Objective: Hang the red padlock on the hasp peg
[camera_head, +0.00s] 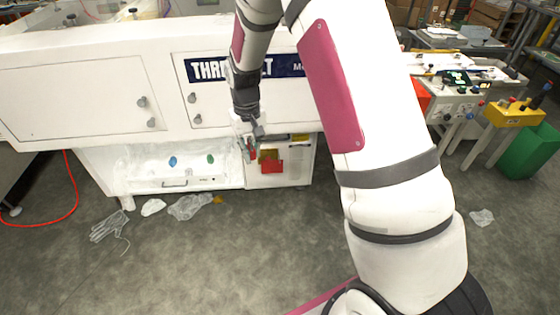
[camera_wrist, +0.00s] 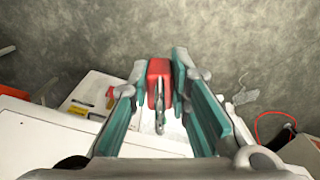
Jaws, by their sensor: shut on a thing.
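The red padlock (camera_wrist: 159,70) is between my gripper's two teal fingers in the wrist view, with its metal shackle (camera_wrist: 159,112) pointing down the picture. My gripper (camera_wrist: 160,85) is shut on the padlock's body. In the head view my gripper (camera_head: 248,148) is in front of the white machine's lower right panel, and the padlock there is a small red patch (camera_head: 252,155) at the fingertips. I cannot clearly make out the hasp peg in either view. I cannot tell whether the shackle touches anything.
The white machine (camera_head: 100,90) spans the back. Its lower panel bears a red plate (camera_head: 272,166) beside my gripper. Plastic film (camera_head: 190,206) and a clear glove (camera_head: 108,226) lie on the floor at left. A red hose (camera_head: 72,190) curves at far left. The floor in front is open.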

